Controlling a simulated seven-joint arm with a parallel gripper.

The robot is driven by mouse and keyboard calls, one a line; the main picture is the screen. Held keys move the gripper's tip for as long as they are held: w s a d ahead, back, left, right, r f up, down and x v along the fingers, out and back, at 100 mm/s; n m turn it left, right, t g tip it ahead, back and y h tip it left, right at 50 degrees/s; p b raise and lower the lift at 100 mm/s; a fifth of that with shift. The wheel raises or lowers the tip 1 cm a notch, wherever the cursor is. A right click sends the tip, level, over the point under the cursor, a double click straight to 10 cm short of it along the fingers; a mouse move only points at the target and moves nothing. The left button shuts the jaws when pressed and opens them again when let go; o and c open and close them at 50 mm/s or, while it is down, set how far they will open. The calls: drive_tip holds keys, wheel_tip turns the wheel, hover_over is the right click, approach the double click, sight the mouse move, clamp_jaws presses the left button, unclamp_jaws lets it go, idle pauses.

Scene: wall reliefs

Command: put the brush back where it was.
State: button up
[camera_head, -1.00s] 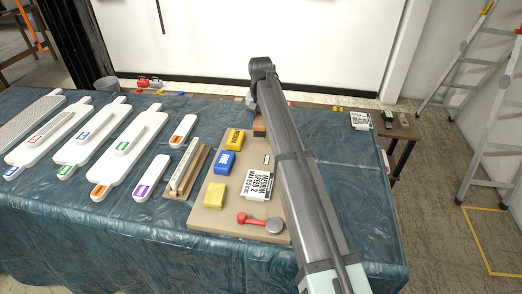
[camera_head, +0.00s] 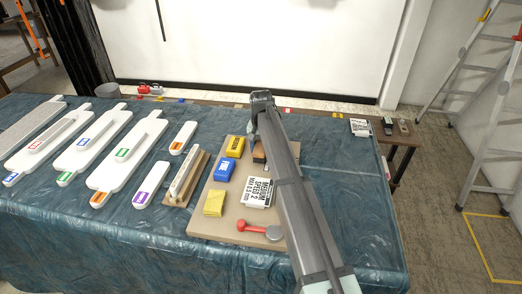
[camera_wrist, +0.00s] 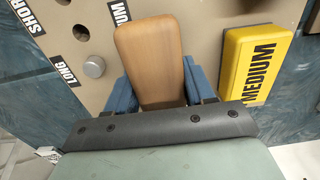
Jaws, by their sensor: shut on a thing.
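The brush (camera_wrist: 150,60) shows in the wrist view as a tan wooden back between the blue fingers of my gripper (camera_wrist: 165,85). My gripper is shut on it. Its bristles are not clear in that view. In the head view only a small dark and brown part of the brush (camera_head: 259,153) shows beside my arm. My gripper is over the far right part of the tan board (camera_head: 213,225). The board fills much of the wrist view behind the brush, with printed words and a grey knob (camera_wrist: 94,67). I cannot tell whether the brush touches the board.
A yellow block (camera_head: 236,147) marked MEDIUM in the wrist view, a blue block (camera_head: 226,170) and a paler yellow block (camera_head: 215,202) line the board's left side. A white card (camera_head: 258,192) and a red-handled tool (camera_head: 260,230) lie nearer. White paddles (camera_head: 120,155) fill the left.

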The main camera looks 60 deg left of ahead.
drive_tip(key=shift+f, duration=0.55)
drive_tip(key=shift+f, duration=0.15)
drive_tip(key=o, duration=1)
wheel_tip(320, 180, up, 12)
drive_tip(key=shift+r, duration=0.15)
